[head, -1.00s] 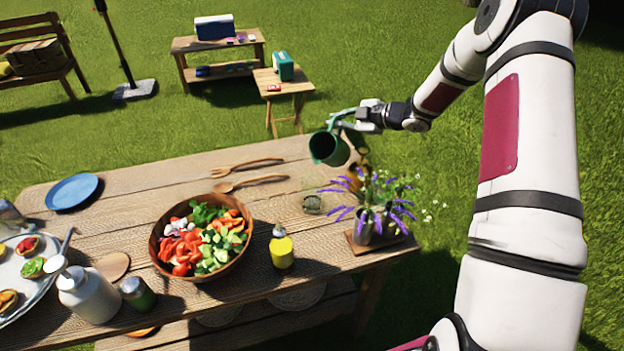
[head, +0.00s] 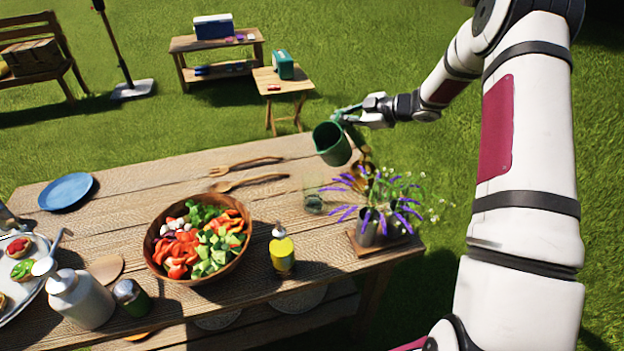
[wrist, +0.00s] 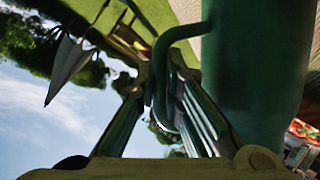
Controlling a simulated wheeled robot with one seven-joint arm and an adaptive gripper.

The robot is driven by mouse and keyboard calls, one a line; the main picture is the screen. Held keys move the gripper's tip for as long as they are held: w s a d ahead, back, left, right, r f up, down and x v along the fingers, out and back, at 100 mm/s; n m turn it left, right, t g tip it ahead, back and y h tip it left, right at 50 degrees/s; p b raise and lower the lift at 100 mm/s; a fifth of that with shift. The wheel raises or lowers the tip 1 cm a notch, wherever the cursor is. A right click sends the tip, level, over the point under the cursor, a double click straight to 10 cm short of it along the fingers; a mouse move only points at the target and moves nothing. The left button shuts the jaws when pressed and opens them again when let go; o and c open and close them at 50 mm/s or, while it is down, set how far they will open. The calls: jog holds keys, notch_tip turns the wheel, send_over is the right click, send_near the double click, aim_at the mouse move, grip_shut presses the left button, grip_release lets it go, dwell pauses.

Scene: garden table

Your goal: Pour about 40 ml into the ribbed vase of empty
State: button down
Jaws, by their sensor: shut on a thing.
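A green jug (head: 335,153) hangs in the air above the far right part of the table, tilted, its dark mouth towards the left. My gripper (head: 358,115) is shut on its handle; the wrist view shows the green handle (wrist: 160,70) between my fingers (wrist: 168,105), beside the jug body (wrist: 258,75). A small clear glass vessel (head: 314,203) stands on the table below and left of the jug. Metal-looking vases (head: 368,230) with purple and white flowers stand on a wooden tray to the right. I cannot tell which vessel is ribbed, or see any stream or liquid level.
A salad bowl (head: 153,248), a yellow bottle (head: 282,254), wooden servers (head: 250,182), a blue plate (head: 68,192), a white canister (head: 80,300) and a shaker (head: 132,298) share the wooden table (head: 130,190). Flower stems rise close to the jug's right.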

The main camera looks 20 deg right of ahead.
jog(key=shift+w+d+f+m+b, duration=0.3)
jog(key=shift+w+d+f+b, duration=0.1)
jog(key=shift+w+b, duration=0.3)
jog(key=shift+w+d+f+m+g+y+b, duration=0.65)
jog(key=shift+m+b, duration=0.3)
jog(key=shift+b, duration=0.6)
jog(key=shift+w+d+f+m+g+y+b, duration=0.5)
jog(key=shift+d+f+m+y+b, duration=0.35)
jog(key=shift+b, duration=0.65)
jog(key=shift+a+r, duration=0.15)
jog(key=shift+r, duration=0.1)
